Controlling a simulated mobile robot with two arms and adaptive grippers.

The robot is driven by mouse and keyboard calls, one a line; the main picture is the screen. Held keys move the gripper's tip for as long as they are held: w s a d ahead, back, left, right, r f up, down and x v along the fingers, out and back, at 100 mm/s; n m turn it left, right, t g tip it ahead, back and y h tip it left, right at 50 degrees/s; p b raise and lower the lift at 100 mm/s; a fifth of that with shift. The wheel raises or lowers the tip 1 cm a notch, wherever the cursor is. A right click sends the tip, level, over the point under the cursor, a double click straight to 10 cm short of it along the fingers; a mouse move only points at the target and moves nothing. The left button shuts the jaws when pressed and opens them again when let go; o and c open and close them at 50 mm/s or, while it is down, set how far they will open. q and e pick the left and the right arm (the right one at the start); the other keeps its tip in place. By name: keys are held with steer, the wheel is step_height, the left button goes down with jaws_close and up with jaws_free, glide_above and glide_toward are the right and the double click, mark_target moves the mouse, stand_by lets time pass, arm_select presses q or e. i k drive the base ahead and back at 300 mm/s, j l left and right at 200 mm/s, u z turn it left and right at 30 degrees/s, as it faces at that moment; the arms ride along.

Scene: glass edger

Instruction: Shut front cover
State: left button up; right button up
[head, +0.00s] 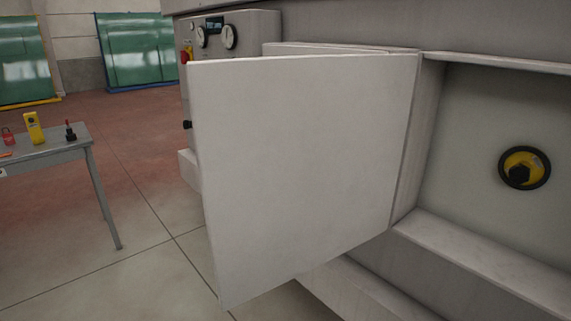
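The front cover (305,165) is a flat, light grey panel in the middle of the head view. It stands open, swung out from the machine, with its hinge side at the right along the edge of an opening. To the right of it, the open recess (470,130) shows a pale back wall with a yellow and black round fitting (525,168). Neither of my grippers is in view.
A grey table (60,150) with a yellow device (33,127) and small items stands at the left. A control box (235,38) with two gauges and a red knob is behind the cover. A ledge (480,255) runs below the recess. Tiled floor at the lower left is clear.

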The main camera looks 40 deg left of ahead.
mark_target(299, 158)
steer(key=j+z, duration=0.15)
steer(key=j, duration=0.25)
steer(key=k+j+z, duration=0.15)
steer(key=j, duration=0.25)
steer(key=k+j+z, duration=0.15)
steer(key=j, duration=0.2)
steer(key=j+z, duration=0.1)
steer(key=j, duration=0.3)
steer(key=k+j+z, duration=0.15)
steer(key=j, duration=0.2)
steer(key=i+j+z, duration=0.15)
steer(key=j, duration=0.3)
steer(key=i+j+z, duration=0.15)
steer(key=j, duration=0.3)
steer(key=j+z, duration=0.15)
steer(key=j, duration=0.3)
steer(key=i, duration=0.05)
